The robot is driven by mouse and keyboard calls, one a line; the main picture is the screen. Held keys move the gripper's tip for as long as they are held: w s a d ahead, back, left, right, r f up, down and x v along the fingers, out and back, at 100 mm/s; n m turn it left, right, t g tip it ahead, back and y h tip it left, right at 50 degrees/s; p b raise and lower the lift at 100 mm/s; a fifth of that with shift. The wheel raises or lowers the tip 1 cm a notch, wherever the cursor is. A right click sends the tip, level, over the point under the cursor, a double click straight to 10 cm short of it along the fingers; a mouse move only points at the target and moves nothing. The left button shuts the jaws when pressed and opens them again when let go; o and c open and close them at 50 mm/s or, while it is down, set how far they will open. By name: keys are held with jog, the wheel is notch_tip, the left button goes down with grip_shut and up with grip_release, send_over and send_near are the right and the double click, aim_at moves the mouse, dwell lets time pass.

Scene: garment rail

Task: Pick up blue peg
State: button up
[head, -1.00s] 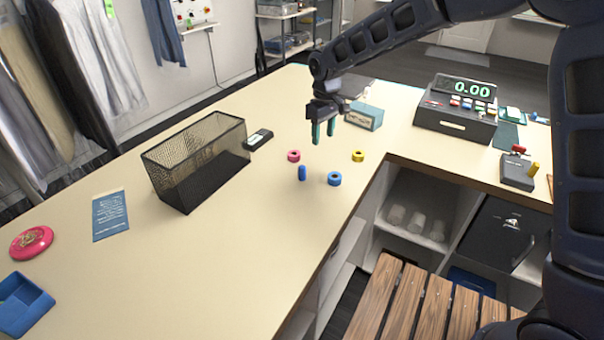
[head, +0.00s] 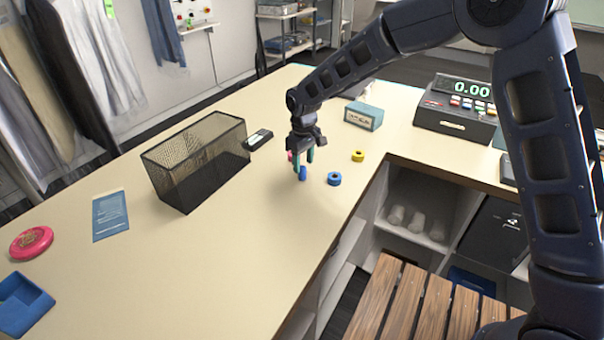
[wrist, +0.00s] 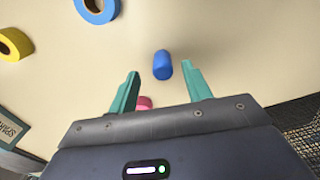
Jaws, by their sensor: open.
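The blue peg (head: 303,174) is a small blue cylinder on the cream counter, partly hidden by my gripper in the head view. In the wrist view the peg (wrist: 162,65) lies just beyond the fingertips, between their lines and nearer the right finger. My gripper (head: 304,172) points down over the peg with its teal fingers apart. In the wrist view the gripper (wrist: 162,75) is open and nothing is between its fingers that it holds.
A blue ring (head: 334,179) and a yellow ring (head: 358,156) lie right of the peg. A pink ring (wrist: 144,103) is partly hidden behind my gripper. A black mesh basket (head: 197,163) stands to the left.

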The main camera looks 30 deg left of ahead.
aim_at(302, 166)
notch_tip(302, 166, down, 4)
jog(key=shift+s+a+f, duration=0.1)
jog(key=shift+a, duration=0.05)
jog(key=c, duration=1.1)
jog(key=shift+o, duration=0.2)
